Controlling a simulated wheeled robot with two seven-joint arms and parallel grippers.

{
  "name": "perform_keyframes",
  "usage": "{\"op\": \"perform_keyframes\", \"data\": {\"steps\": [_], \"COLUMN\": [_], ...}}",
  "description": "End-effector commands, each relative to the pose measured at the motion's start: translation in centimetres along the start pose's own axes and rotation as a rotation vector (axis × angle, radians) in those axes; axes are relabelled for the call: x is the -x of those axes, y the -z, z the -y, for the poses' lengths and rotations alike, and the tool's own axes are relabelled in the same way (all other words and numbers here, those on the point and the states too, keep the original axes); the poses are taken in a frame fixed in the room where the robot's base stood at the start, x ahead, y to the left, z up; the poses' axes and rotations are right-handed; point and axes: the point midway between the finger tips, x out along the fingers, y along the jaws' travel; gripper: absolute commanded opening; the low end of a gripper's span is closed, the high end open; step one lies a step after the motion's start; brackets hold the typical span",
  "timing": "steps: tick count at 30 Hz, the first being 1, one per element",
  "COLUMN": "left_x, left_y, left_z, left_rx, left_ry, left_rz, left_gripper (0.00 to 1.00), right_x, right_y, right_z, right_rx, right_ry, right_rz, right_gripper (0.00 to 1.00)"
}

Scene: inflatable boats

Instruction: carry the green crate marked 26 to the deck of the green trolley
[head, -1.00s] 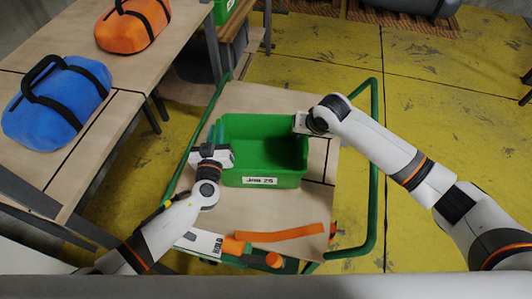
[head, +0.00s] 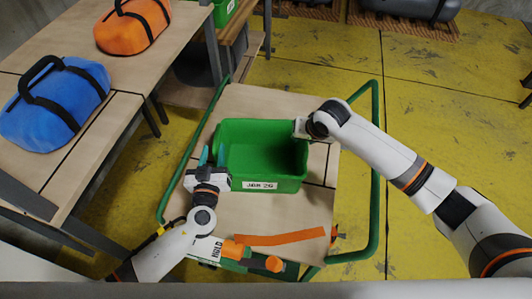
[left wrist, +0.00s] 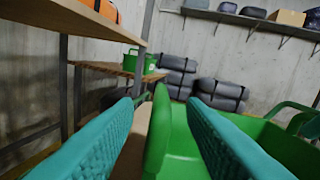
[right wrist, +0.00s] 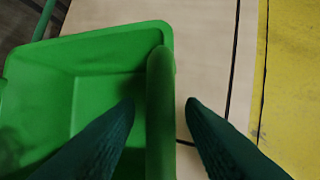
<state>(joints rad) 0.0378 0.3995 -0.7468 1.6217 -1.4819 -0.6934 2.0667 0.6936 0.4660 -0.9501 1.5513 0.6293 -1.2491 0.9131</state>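The green crate (head: 262,172), its front label reading JOB 26, sits upright and empty on the wooden deck of the green trolley (head: 270,215). My left gripper (head: 212,152) is open at the crate's left side; in the left wrist view the crate's green wall (left wrist: 172,150) shows between and beyond its parted teal fingers. My right gripper (head: 300,127) is at the crate's right rim; in the right wrist view its fingers (right wrist: 160,105) are parted, one inside the crate and one outside, with gaps beside the rim. The crate's underside is hidden.
An orange strap (head: 280,238) and an orange-handled tool (head: 250,258) lie at the deck's near end. Green rails (head: 374,180) flank the deck. A table with a blue bag (head: 55,105) and an orange bag (head: 135,25) stands at left. Yellow floor at right is clear.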

Motion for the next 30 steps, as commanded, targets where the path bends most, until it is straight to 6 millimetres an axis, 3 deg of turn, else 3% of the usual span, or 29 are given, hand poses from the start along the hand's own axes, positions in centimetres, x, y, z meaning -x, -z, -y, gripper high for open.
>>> {"op": "perform_keyframes", "data": {"steps": [3, 7, 16, 30], "left_x": [2.7, 4.8, 6.5, 6.5], "left_y": [0.1, 0.0, -0.1, -0.1], "left_z": [-0.1, -0.1, -0.1, -0.1], "left_rx": [0.0, 0.0, 0.001, 0.0], "left_ry": [0.0, 0.0, -0.002, -0.001], "left_rz": [-0.003, -0.001, 0.002, 0.002], "left_gripper": [0.38, 0.38, 0.38, 0.38], "right_x": [0.0, 0.0, 1.0, 10.1], "right_y": [0.0, 0.0, 0.0, 0.0], "right_z": [0.0, 0.0, 0.0, 0.0], "right_rx": [0.0, 0.0, 0.0, 0.002], "right_ry": [0.0, 0.0, -0.001, -0.001], "right_rz": [0.0, 0.0, 0.001, 0.003], "right_gripper": [0.36, 0.36, 0.36, 0.36]}}
